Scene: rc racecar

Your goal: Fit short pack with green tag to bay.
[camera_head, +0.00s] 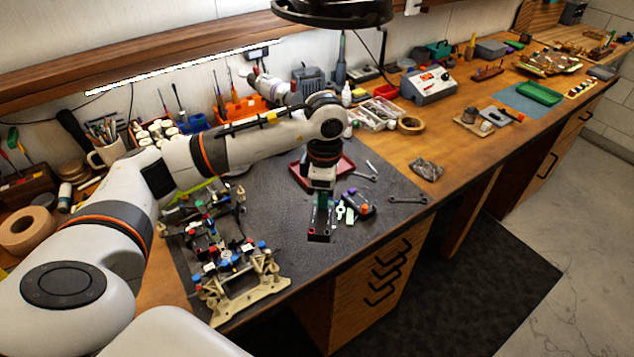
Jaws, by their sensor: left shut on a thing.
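My left gripper (321,190) hangs over the dark grey mat and is shut on a small dark pack (319,234). The pack has a red mark at its near end, and teal-green shows just under the fingers. I cannot tell whether that green is its tag. The race car chassis (228,255), with tan ends and red, blue and white parts, lies on the mat left of the gripper. Its bay is not clear at this size. The held pack is apart from the chassis. My right gripper is not in view.
A second dark pack (357,202) with purple and orange ends lies just right of the gripper, beside pale green pieces (345,212). A red tray (309,177) is behind my gripper. A wrench (408,199) lies near the mat's right edge. The mat's front middle is clear.

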